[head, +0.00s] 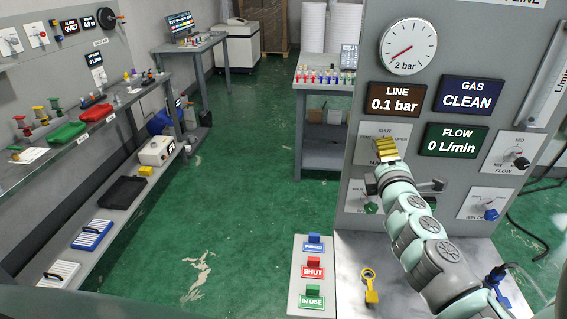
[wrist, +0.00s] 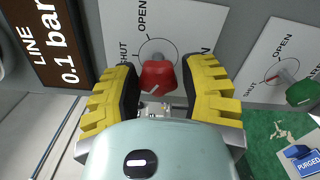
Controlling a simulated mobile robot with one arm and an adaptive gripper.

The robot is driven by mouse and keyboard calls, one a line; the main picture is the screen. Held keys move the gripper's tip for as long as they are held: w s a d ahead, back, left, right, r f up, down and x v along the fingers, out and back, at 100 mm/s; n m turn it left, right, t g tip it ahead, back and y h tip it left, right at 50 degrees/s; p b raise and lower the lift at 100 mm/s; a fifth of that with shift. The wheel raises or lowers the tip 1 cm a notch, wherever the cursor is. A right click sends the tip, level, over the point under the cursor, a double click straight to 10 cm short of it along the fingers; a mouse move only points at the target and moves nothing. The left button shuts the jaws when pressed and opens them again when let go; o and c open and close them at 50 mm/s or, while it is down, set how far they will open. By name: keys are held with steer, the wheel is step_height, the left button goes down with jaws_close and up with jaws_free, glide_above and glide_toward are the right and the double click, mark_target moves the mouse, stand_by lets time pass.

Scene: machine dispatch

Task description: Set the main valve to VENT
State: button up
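The main valve is a red knob (wrist: 158,76) on a white plate, seen in the wrist view. OPEN is printed above it and SHUT to its left in that view; the side below is hidden by my gripper. A pale mark on the knob points to the lower left; I cannot tell which setting it is on. My gripper (wrist: 160,100) is open, its two yellow fingers on either side of the knob with gaps visible. In the head view my gripper (head: 385,148) is in front of the main valve plate (head: 397,131) and hides the knob.
Gauge (head: 408,47) reads near its low end. The LINE display (head: 394,99) shows 0.1 bar, GAS (head: 466,95) CLEAN, FLOW (head: 457,141) 0 L/min. A green knob (head: 370,208) and a blue knob (head: 491,214) are lower on the panel. A yellow tag (head: 370,285) lies on the bench.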

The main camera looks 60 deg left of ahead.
steer(key=o, duration=0.4)
steer(key=shift+r, duration=0.1)
steer(key=shift+c, duration=0.2)
steer(key=v, duration=1.2)
